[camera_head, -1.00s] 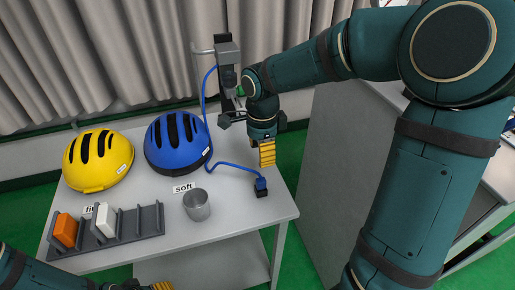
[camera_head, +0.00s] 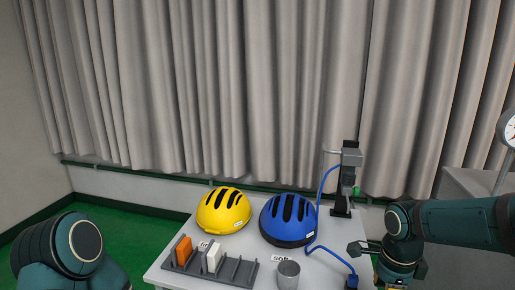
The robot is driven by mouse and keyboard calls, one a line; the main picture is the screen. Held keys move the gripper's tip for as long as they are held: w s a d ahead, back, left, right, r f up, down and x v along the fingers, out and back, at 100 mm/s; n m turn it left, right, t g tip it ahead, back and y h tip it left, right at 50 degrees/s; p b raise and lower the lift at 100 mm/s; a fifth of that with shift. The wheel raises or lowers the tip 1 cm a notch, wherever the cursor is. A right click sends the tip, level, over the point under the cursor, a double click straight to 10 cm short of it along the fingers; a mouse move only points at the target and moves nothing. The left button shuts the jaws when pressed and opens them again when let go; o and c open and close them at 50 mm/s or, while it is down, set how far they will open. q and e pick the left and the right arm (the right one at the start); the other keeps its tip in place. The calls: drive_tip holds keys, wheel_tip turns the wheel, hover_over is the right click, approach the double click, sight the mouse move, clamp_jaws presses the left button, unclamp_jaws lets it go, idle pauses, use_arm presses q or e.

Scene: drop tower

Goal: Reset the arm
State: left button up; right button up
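My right arm comes in from the right edge, beside the drop tower (camera_head: 351,160). Its gripper (camera_head: 392,283) points down at the table's right side. Its fingers are largely cut off by the bottom edge, so their opening cannot be judged. My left arm shows only as a rounded dark green part at the lower left; the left gripper is out of view. The drop tower stands upright at the back right of the table, with a blue cable running down from it.
A yellow helmet (camera_head: 224,211) and a blue helmet (camera_head: 288,220) sit on the table (camera_head: 165,272). In front are a grey rack (camera_head: 238,271) holding an orange block (camera_head: 184,250) and a white block (camera_head: 212,257), and a metal cup (camera_head: 288,275). Curtains hang behind.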

drive_tip(key=a+f+n+y, duration=0.2)
drive_tip(key=a+f+n, duration=0.45)
drive_tip(key=f, duration=0.55)
drive_tip(key=s+a+f+n+t+y, duration=0.1)
drive_tip(key=s+a+f+n, duration=0.4)
drive_tip(key=f, duration=0.3)
drive_tip(key=s+a+f+n+y, duration=0.1)
drive_tip(key=s+a+f+n, duration=0.3)
drive_tip(key=a+f+n, duration=0.2)
wheel_tip(320, 180, down, 2)
drive_tip(key=shift+s+f+n+t, duration=0.2)
drive_tip(key=shift+s+n+t, duration=0.2)
drive_tip(key=shift+n, duration=0.35)
drive_tip(key=shift+w, duration=0.1)
